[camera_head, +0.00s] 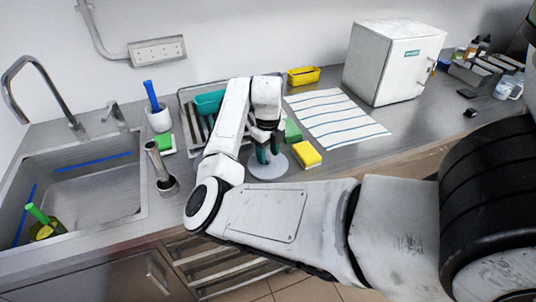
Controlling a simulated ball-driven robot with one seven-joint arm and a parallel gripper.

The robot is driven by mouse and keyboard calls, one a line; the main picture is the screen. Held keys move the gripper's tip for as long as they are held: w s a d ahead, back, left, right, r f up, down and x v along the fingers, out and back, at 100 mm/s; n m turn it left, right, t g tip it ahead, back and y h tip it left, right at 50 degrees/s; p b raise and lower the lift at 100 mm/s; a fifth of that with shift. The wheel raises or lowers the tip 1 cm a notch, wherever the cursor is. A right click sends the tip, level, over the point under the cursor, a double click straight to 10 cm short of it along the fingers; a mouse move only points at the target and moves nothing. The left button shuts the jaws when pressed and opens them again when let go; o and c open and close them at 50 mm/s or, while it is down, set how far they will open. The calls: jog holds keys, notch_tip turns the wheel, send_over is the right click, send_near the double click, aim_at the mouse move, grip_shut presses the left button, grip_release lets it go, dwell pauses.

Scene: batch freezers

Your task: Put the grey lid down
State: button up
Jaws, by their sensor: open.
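The grey lid (268,169) is a round, flat disc lying on the steel counter, close to the counter's front edge in the head view. My gripper (268,154) is right above it, pointing down, with its jaws open. The fingers cover part of the lid's far side, so I cannot tell whether they touch it.
A yellow sponge (306,154) lies right of the lid, with a green sponge (292,131) behind it. A striped cloth (335,115) and white box (390,65) are further back right.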

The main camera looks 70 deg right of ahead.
aim_at(268, 157)
notch_tip(268, 157, up, 11)
jog(key=b, duration=0.2)
dwell(0.8)
